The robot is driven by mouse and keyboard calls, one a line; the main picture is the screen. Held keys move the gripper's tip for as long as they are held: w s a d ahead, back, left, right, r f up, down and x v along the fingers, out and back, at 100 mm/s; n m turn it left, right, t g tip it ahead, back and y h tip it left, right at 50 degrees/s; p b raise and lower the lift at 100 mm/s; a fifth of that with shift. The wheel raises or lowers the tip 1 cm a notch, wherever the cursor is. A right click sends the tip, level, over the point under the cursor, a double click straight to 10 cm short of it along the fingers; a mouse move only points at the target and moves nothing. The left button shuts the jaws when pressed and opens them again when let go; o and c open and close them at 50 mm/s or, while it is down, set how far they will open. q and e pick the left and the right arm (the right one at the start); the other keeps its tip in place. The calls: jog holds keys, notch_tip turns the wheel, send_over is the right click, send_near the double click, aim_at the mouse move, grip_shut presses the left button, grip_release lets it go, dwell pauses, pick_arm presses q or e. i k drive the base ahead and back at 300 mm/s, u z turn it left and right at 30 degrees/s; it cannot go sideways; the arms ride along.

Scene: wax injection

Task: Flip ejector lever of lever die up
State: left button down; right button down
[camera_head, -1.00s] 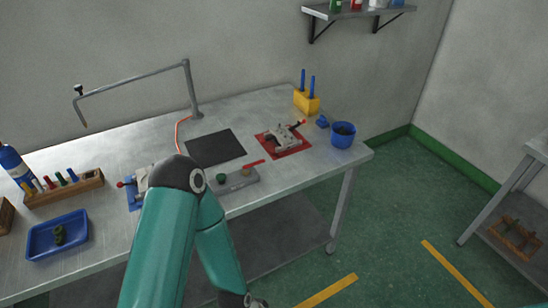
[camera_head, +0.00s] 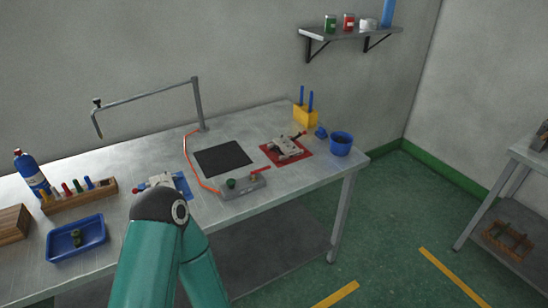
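A grey metal die (camera_head: 287,149) lies on a red mat (camera_head: 302,154) toward the right of the table, with a small red-tipped lever at its upper right. A second die (camera_head: 160,180) lies on a blue mat (camera_head: 184,187), partly hidden behind the elbow of my teal arm; a small red knob is at its left end. I cannot tell from this distance which is the lever die or how its ejector lever stands. Neither of my grippers is in view; only an upper arm, elbow and part of a forearm show at the bottom.
A grey unit (camera_head: 243,188) with a green knob and red handle sits at the table's front edge. A black pad (camera_head: 222,158), blue cup (camera_head: 341,144), yellow holder (camera_head: 305,116), blue tray (camera_head: 77,239) and wooden tool rack (camera_head: 80,196) stand around. A bent lamp-like arm (camera_head: 150,92) overhangs the back.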

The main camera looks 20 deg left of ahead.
aim_at(267, 151)
jog(key=u, duration=0.1)
jog(key=i, duration=0.95)
jog(key=z, duration=0.1)
